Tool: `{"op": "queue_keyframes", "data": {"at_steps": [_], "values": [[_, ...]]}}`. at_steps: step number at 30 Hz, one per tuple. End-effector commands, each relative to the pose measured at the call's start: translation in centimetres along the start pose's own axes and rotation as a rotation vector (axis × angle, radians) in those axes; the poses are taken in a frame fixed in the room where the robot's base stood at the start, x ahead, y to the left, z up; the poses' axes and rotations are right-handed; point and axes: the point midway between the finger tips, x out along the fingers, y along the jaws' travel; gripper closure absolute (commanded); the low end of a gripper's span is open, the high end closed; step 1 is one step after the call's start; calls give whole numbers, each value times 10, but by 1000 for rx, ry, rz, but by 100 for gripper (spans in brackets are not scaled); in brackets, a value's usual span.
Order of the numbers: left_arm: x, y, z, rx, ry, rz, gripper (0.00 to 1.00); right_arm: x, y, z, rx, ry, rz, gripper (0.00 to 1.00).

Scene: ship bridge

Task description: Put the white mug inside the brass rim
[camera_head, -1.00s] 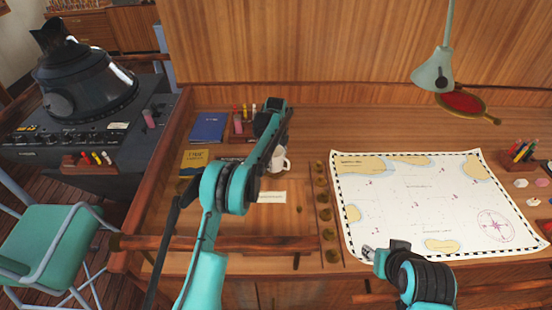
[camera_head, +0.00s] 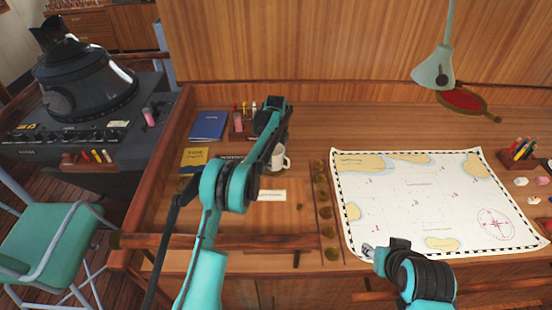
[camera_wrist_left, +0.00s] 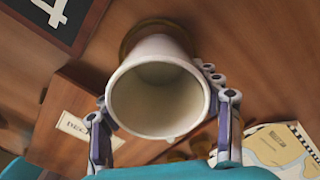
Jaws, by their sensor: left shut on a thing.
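The white mug (camera_head: 279,157) shows beside my left forearm in the head view, over the desk. In the left wrist view the mug (camera_wrist_left: 158,95) has its open mouth towards the camera. My left gripper (camera_wrist_left: 163,110) is shut on it, one finger on each side. The brass rim (camera_wrist_left: 148,28) shows as a brown-gold ring behind the mug's far end; most of it is hidden. I cannot tell whether the mug's base is inside the rim or above it. My right gripper (camera_head: 369,253) is at the chart's front edge; its jaw state is unclear.
A chart (camera_head: 430,205) covers the desk's right part, with a row of brass knobs (camera_head: 322,190) along its left. A blue book (camera_head: 207,125), a yellow book (camera_head: 194,160) and a pen holder (camera_head: 243,124) lie left of my forearm. A lamp (camera_head: 434,70) hangs above the desk.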

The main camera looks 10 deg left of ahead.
Motion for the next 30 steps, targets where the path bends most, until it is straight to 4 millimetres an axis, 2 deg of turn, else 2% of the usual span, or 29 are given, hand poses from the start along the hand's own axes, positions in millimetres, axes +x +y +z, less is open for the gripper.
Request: {"op": "queue_keyframes", "data": {"at_steps": [30], "values": [[8,0,0,0,0,0,76,4,0,3,0,0,0,60]]}}
